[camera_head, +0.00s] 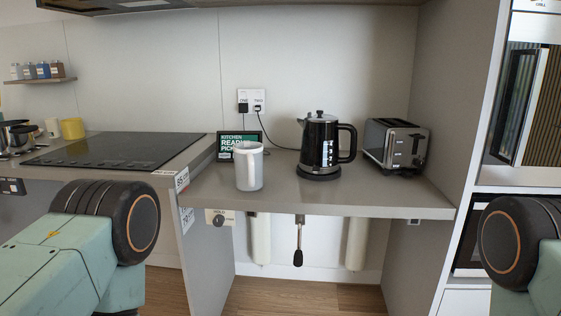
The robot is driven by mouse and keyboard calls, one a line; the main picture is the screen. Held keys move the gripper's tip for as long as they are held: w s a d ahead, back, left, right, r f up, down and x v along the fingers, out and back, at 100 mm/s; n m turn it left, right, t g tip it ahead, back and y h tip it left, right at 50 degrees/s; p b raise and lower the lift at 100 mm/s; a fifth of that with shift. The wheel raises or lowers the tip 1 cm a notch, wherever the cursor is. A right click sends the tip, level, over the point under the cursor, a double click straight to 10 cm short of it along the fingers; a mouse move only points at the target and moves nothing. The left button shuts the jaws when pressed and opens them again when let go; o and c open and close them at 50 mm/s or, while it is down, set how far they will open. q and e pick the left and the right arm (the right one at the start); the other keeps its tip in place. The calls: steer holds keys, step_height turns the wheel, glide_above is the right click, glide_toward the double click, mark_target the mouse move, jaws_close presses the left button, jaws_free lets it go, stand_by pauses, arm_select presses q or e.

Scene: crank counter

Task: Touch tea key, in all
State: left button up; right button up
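A small dark screen (225,145) with a green panel stands at the back of the grey counter. Its text reads "KITCHEN READY" and "PICK", with the rest covered. A white mug (249,168) stands in front of its right part and hides it. No key marked tea can be made out at this size. My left arm shows at the lower left and part of my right arm at the lower right. Neither gripper is in view.
A black and steel kettle (319,145) stands right of the mug, with a toaster (396,145) beyond it. A crank handle (298,243) hangs below the counter (330,199), beside a round knob (218,221). A black cooktop (115,149) lies left. The front counter strip is clear.

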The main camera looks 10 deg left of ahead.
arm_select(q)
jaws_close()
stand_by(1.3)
